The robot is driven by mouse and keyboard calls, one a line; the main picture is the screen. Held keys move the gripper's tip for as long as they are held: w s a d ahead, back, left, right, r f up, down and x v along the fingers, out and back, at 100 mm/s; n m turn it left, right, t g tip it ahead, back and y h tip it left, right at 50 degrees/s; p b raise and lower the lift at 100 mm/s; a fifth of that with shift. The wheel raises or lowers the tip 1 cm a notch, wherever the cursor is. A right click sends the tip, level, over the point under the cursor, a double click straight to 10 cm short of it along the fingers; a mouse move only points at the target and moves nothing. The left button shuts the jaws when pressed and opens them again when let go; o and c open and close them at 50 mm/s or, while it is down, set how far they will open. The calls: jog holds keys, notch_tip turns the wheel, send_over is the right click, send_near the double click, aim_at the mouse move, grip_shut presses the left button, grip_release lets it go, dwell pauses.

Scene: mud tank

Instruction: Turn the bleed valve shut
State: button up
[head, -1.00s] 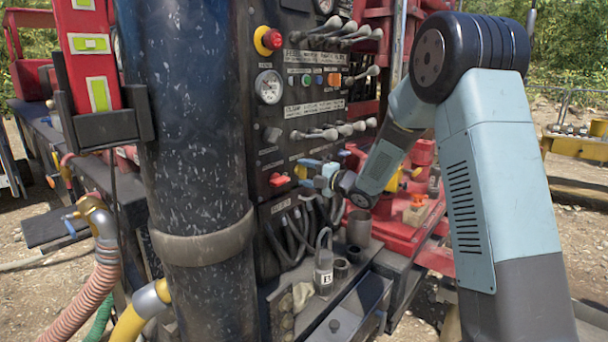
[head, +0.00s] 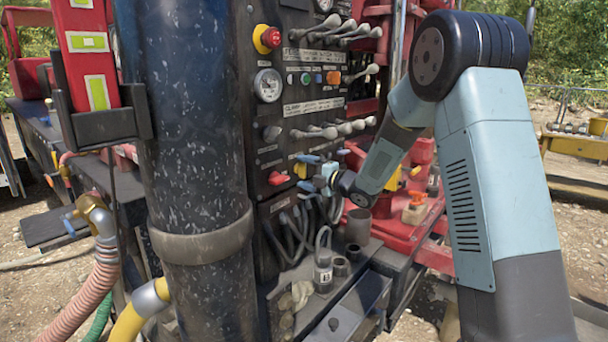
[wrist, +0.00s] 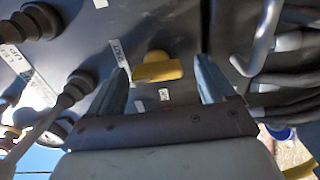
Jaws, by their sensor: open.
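A yellow valve handle (head: 299,170) sits on the dark control panel, partly hidden by my gripper. In the wrist view the yellow handle (wrist: 157,68) lies between my two fingertips, with a gap on each side. I cannot read which label names the bleed valve. My gripper (head: 307,173) is open at the panel, one finger above the yellow handle and one below it. The wrist view shows my gripper (wrist: 161,66) empty, its fingers pointing at the panel.
Lever rows (head: 335,128) and a gauge (head: 268,85) are above. Dark hoses (head: 290,240) hang below, close to the fingers. A thick dark column (head: 197,130) stands at left.

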jog(key=v, duration=1.3)
jog(key=shift+s+d, duration=0.2)
jog(key=shift+d, duration=0.1)
jog(key=s+d+r+m+t+h, duration=0.2)
jog(key=s+d+r+m+h, duration=0.75)
jog(key=d+m+h, duration=0.6)
jog(key=s+a+f+m+g+y, duration=0.1)
jog(key=s+m+g, duration=0.6)
jog(key=s, duration=2)
jog(key=a+f+m, duration=0.1)
jog(key=f+m, duration=0.1)
jog(key=m, duration=0.4)
jog(key=shift+s, duration=0.25)
jog(key=shift+a, duration=0.1)
